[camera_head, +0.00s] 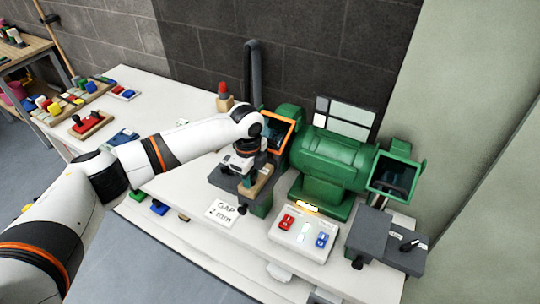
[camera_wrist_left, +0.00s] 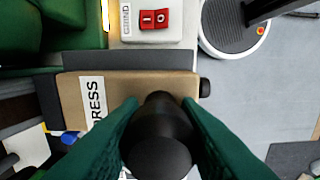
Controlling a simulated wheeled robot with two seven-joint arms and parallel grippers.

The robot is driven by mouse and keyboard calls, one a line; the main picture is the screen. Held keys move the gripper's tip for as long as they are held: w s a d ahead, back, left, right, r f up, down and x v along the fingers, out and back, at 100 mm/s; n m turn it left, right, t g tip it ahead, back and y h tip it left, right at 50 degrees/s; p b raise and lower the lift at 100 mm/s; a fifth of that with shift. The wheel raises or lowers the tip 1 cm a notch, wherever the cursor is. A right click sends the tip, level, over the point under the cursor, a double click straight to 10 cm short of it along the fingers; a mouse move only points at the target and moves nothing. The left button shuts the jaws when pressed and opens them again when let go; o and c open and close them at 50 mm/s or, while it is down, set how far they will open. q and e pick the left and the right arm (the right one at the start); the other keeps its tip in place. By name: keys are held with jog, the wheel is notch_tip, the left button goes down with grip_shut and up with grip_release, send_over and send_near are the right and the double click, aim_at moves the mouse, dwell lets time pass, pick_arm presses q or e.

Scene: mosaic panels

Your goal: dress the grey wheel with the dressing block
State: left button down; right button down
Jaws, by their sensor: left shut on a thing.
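The green bench grinder (camera_head: 328,160) stands on the white bench, with an orange-framed guard (camera_head: 291,133) at its left end and a green-framed one at its right end. My left gripper (camera_head: 248,180) is at the left end, by the grey tool rest (camera_head: 228,180). It is shut on the black knob (camera_wrist_left: 158,125) of the tan dressing block (camera_wrist_left: 140,88), whose white label is partly covered; the block also shows in the head view (camera_head: 264,179). The block lies over the rest; I cannot tell whether it touches a wheel. The grey wheel is not clearly visible. My right gripper is out of view.
A switch box (camera_head: 303,236) with red and blue switches stands in front of the grinder, below a lit yellow lamp (camera_head: 306,207). A "GAP 2 mm" card (camera_head: 223,213) lies left of it. A right tool rest (camera_head: 372,236) juts forward. Coloured items crowd the bench's far left.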

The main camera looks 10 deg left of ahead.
pick_arm(q)
jog(key=shift+w, duration=0.15)
jog(key=shift+p, duration=0.6)
dwell(0.5)
jog(key=shift+r, duration=0.1)
jog(key=shift+s+p, duration=0.2)
jog(key=shift+p, duration=0.3)
jog(key=shift+s+a+p, duration=0.25)
jog(key=shift+s+p, duration=0.35)
jog(key=shift+p, duration=0.1)
jog(key=shift+s+a+p, duration=0.2)
jog(key=shift+s+p, duration=0.35)
jog(key=shift+p, duration=0.15)
jog(key=shift+w+d+b, duration=0.25)
jog(key=shift+w+b, duration=0.3)
jog(key=shift+w, duration=0.15)
jog(key=shift+w+d+b, duration=0.25)
jog(key=shift+w+b, duration=0.3)
jog(key=shift+w, duration=0.1)
jog(key=shift+p, duration=0.5)
dwell(0.3)
